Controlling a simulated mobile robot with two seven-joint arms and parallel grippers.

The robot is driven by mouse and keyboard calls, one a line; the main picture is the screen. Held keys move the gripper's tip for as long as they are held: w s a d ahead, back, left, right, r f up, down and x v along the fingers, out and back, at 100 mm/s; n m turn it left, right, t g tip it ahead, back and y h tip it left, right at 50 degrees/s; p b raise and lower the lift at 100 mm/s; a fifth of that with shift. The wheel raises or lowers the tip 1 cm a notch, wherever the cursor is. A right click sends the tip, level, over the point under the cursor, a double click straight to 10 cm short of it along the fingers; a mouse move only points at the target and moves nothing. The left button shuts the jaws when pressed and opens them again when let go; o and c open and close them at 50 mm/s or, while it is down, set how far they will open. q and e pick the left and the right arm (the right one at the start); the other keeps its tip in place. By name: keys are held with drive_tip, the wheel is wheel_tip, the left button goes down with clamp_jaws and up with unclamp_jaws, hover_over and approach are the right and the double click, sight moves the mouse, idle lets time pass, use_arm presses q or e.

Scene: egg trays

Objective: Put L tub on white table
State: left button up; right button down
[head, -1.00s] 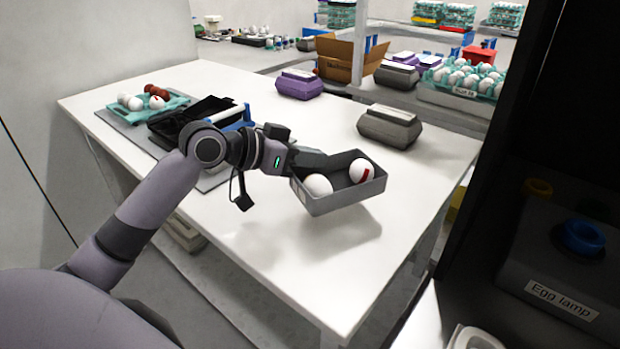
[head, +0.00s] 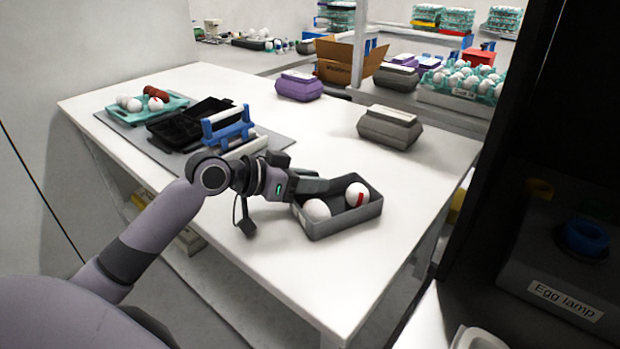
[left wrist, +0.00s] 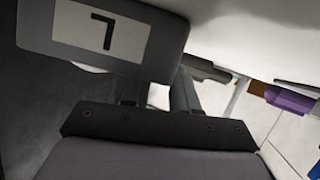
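The L tub (head: 345,222) is a small dark grey open tub holding two white eggs, one with a red mark (head: 356,194). It is at the right part of the white table (head: 270,270), low over or touching the top; I cannot tell which. My left gripper (head: 322,187) is at the tub's left back wall and appears shut on it, its fingertips partly hidden. In the left wrist view the tub's side (left wrist: 165,58) shows close up with its L label upside down. My right gripper is not in view.
A grey egg carton (head: 390,128) and a purple one (head: 298,86) stand farther back. A black open carton (head: 190,122), a blue-handled device (head: 228,132) and a teal egg tray (head: 125,117) are at the left. The table's front is clear. An egg lamp (head: 565,290) is at the right.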

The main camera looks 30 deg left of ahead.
use_arm(q)
drive_tip(key=shift+r, duration=0.55)
drive_tip(key=v, duration=1)
drive_tip(key=shift+s+f, duration=0.1)
drive_tip(key=shift+f, duration=0.05)
drive_tip(key=shift+v, duration=0.95)
